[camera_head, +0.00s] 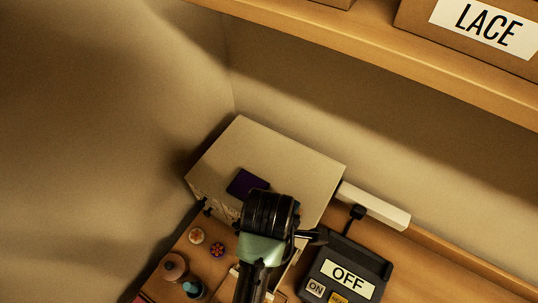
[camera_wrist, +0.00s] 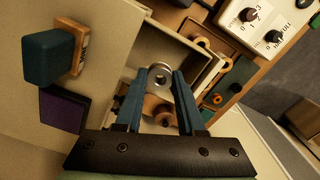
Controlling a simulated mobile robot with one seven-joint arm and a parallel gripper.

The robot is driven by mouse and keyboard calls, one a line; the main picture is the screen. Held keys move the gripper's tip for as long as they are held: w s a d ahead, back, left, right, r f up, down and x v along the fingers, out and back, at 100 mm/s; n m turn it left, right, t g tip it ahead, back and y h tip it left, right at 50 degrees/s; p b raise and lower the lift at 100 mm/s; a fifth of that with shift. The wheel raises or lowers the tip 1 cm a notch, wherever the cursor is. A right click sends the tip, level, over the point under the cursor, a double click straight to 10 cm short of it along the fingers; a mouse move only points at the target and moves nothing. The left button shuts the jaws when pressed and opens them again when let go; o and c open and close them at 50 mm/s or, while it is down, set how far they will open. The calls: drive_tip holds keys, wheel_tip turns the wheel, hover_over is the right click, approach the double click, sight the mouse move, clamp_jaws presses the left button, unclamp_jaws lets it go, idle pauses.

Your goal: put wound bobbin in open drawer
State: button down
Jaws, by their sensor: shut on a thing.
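My gripper (camera_wrist: 160,74) shows in the wrist view with its two blue fingers closed around a small round silver-rimmed bobbin (camera_wrist: 158,80). The bobbin is between the fingertips, and its winding is hard to make out. Beyond it is the open drawer (camera_wrist: 207,78), a pale box with cream walls. The bobbin appears over the drawer; its exact height above the floor cannot be told. In the head view my arm covers the fingertips, the bobbin and most of the drawer, beside the cream cabinet (camera_head: 290,150).
A purple square (camera_head: 245,183) lies on the cabinet top. The wrist view shows a teal block on wood (camera_wrist: 50,55) near it. Two small round patterned pieces (camera_head: 197,235) and spools (camera_head: 173,267) stand left of my arm. A dark OFF switch box (camera_head: 348,275) stands right.

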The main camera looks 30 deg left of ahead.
drive_tip(key=shift+f, duration=1.15)
drive_tip(key=shift+f+p, duration=0.55)
drive_tip(key=shift+f, duration=1.35)
drive_tip(key=shift+f, duration=0.15)
drive_tip(key=c, duration=0.5)
unclamp_jaws()
wheel_tip(320, 180, up, 12)
drive_tip(key=p, duration=0.6)
drive_tip(key=shift+r, duration=0.2)
